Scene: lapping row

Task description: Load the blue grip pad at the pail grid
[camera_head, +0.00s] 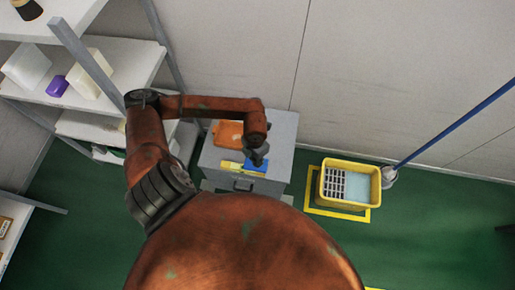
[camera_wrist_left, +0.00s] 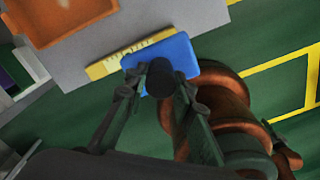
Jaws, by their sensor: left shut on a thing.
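The blue grip pad (camera_head: 262,167) is at the front part of the grey cabinet top, under my left gripper (camera_head: 257,156). In the left wrist view the pad (camera_wrist_left: 182,58) shows flat and blue, with a dark round part between the fingertips of my left gripper (camera_wrist_left: 159,80), which is shut on it. Whether the pad still touches the cabinet top is not clear. The yellow pail (camera_head: 374,192) stands on the floor to the right, with a dark-and-light grid (camera_head: 335,185) in its left half and pale blue water in its right half. My right gripper is not in view.
The grey cabinet (camera_head: 282,135) also holds an orange tray (camera_head: 226,133) and a yellow strip (camera_head: 231,166) beside the pad. A blue pole (camera_head: 450,127) slants beside the pail. Shelves (camera_head: 130,65) stand at left. Green floor lies open at right.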

